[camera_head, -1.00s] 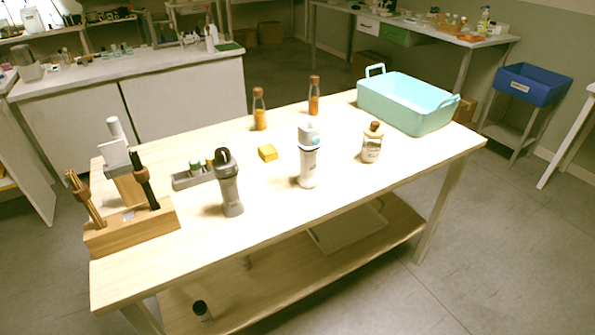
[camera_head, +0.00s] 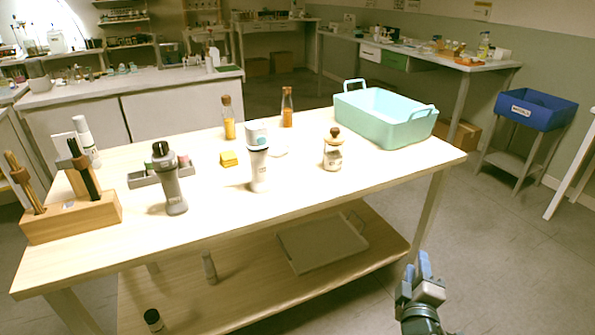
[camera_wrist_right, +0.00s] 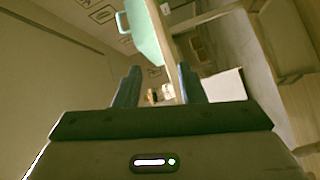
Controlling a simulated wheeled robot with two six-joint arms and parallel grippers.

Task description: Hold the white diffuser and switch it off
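The white diffuser (camera_head: 259,168), a tall white device with a dark band below its cap, stands upright on the wooden table (camera_head: 215,215), near the middle. A similar grey device (camera_head: 172,183) stands to its left, and a white bottle with a brown top (camera_head: 332,153) to its right. My right gripper (camera_head: 424,266) is at the lower right, off the table's front right corner and well away from the diffuser. In the right wrist view, its two fingers (camera_wrist_right: 158,82) are apart with nothing held. My left gripper is not in view.
A turquoise basket (camera_head: 385,122) stands at the table's right end. Two amber bottles (camera_head: 228,118) and a yellow block (camera_head: 228,159) are behind the diffuser. A wooden holder (camera_head: 70,218) is at the left. The table's front edge near the diffuser is clear.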

